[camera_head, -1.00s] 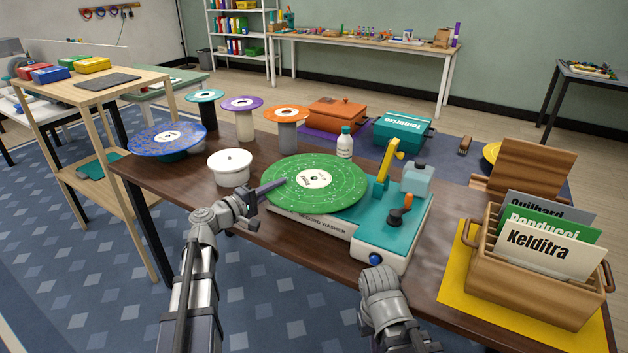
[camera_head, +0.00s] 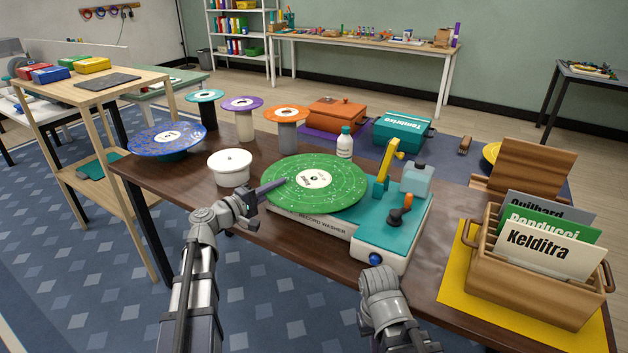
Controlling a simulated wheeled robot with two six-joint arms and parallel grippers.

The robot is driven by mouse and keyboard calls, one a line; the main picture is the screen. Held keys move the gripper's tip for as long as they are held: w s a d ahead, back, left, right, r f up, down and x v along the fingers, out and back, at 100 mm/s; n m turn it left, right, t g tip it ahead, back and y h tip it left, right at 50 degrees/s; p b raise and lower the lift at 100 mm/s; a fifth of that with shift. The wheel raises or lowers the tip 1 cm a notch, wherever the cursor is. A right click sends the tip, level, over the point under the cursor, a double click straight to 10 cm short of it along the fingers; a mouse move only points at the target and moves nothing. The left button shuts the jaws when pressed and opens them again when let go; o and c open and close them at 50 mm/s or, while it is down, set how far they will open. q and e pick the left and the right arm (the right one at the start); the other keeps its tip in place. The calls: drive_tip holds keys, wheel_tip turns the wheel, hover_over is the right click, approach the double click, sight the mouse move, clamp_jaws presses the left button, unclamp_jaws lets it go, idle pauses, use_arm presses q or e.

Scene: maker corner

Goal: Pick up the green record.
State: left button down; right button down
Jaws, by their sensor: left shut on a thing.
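The green record (camera_head: 335,186) with a white label lies flat on the record washer (camera_head: 381,223), a white and teal machine with a yellow arm. My left gripper (camera_head: 276,186) comes in from the left and is shut on the record's left edge. I cannot tell whether the record is lifted off the washer. My right arm (camera_head: 382,290) shows at the bottom, in front of the washer; its gripper fingers do not show.
A white lidded pot (camera_head: 231,167) stands close to the left gripper. A small white bottle (camera_head: 344,142) stands behind the record. A blue record (camera_head: 167,139) and several spindle stands are at the back left. A wooden crate (camera_head: 530,281) with sleeves stands at the right.

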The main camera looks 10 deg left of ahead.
use_arm(q)
drive_tip(key=shift+r, duration=0.1)
idle(0.6)
